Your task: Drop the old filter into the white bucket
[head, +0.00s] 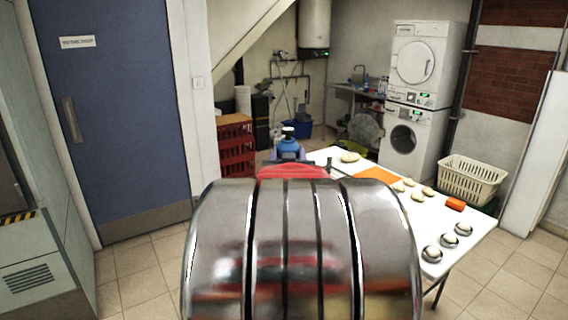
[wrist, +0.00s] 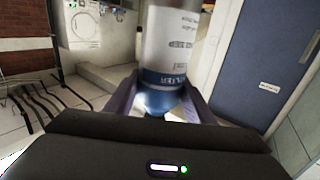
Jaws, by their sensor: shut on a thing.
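The old filter is a cylinder with a white label and a blue end, and fills the top middle of the wrist view (wrist: 175,45). My gripper (wrist: 163,108) is shut on its blue end, one finger on each side.
A white table (head: 470,232) on the right holds pale rounds, shiny round pieces and orange items. Red crates (head: 236,148) stand back left. A cream basket (head: 473,180) and stacked washers (head: 412,140) are right. Floor is clear before the blue door (head: 120,120).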

